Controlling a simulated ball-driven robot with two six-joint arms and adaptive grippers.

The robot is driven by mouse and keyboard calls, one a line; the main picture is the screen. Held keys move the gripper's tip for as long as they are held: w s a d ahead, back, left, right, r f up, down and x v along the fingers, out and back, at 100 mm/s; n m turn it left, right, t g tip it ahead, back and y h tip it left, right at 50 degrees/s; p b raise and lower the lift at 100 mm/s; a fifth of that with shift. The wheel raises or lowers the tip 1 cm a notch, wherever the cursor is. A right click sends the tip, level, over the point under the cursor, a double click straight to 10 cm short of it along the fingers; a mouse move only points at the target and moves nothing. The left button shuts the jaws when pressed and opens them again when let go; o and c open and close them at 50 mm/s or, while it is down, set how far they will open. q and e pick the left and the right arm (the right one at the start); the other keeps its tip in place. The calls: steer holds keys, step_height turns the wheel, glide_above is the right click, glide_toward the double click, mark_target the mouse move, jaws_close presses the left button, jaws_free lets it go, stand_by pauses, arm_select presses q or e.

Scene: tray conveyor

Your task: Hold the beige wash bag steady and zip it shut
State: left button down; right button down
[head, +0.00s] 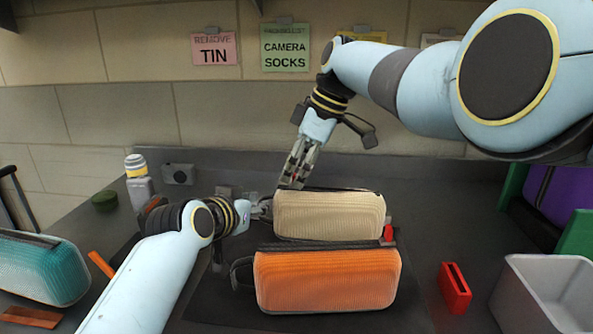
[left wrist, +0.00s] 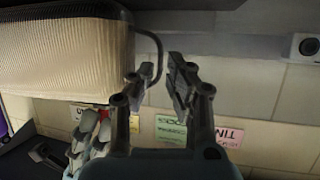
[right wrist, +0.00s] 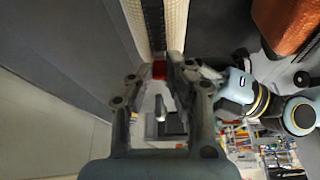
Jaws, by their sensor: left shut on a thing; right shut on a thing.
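The beige wash bag (head: 330,216) lies on the dark mat behind an orange bag. Its dark zip edge runs along the top; how far it is closed I cannot tell. My left gripper (head: 264,209) is at the bag's left end, shut on its dark end loop (left wrist: 157,55). The beige bag fills the upper left of the left wrist view (left wrist: 65,60). My right gripper (head: 291,184) points down at the top left of the bag. It is shut on a small red piece (right wrist: 159,69), apparently the zip pull, by the dark zip track (right wrist: 153,25). Its fingers partly hide this piece.
The orange bag (head: 326,281) lies close in front. A red holder (head: 454,288) and a grey bin (head: 548,292) stand right. The wall is behind.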

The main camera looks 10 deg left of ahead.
steer(key=d, duration=1.5)
steer(key=shift+s+d, duration=0.2)
steer(key=shift+d, duration=0.05)
steer(key=c, duration=1.3)
jaws_free()
steer(key=shift+o, duration=0.2)
steer(key=v, duration=0.7)
steer(key=shift+r, duration=0.25)
arm_select(q)
steer(key=c, duration=1.2)
jaws_free()
